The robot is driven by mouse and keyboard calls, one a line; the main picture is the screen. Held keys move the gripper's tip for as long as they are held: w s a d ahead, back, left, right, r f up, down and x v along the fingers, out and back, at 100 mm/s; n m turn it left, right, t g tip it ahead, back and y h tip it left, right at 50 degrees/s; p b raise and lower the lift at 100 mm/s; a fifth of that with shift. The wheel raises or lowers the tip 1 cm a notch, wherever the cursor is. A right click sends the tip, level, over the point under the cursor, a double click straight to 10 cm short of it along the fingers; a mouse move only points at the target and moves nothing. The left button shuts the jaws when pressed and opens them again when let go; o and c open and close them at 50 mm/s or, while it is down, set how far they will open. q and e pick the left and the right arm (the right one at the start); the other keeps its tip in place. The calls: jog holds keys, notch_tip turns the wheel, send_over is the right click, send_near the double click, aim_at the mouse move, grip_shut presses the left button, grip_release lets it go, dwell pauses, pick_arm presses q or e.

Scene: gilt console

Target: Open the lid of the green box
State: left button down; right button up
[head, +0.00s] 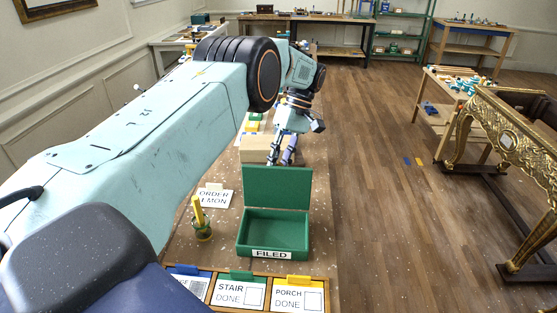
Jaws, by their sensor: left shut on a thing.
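The green box (243,250) stands on the workbench with a FILED label on its front. Its inside shows and looks empty. Its lid (277,187) stands up at the back, open. My left gripper (280,161) is at the lid's top edge, shut on the lid; the exact contact of the fingertips is hard to see. My right gripper is not in view.
Cards reading STAIR (240,292) and PORCH (298,295) lie in a wooden tray in front of the box. A green holder (202,232) with a yellow stick and an ORDER card (215,197) are to its left. A wooden block (256,149) is behind the lid.

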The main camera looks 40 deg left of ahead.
pick_arm(q)
jog(key=c, duration=1.4)
grip_release()
jog(key=shift+s+d+f, duration=0.2)
jog(key=shift+d+f, duration=0.05)
jog(key=shift+f, duration=0.2)
jog(key=o, duration=0.3)
jog(key=shift+w+r, duration=0.1)
jog(key=shift+w, duration=0.2)
jog(key=shift+o, duration=0.2)
jog(key=shift+s+a+r, duration=0.1)
jog(key=shift+s+r, duration=0.05)
jog(key=shift+r, duration=0.35)
notch_tip(320, 180, up, 9)
jog(key=shift+r, duration=0.1)
jog(key=shift+w, duration=0.2)
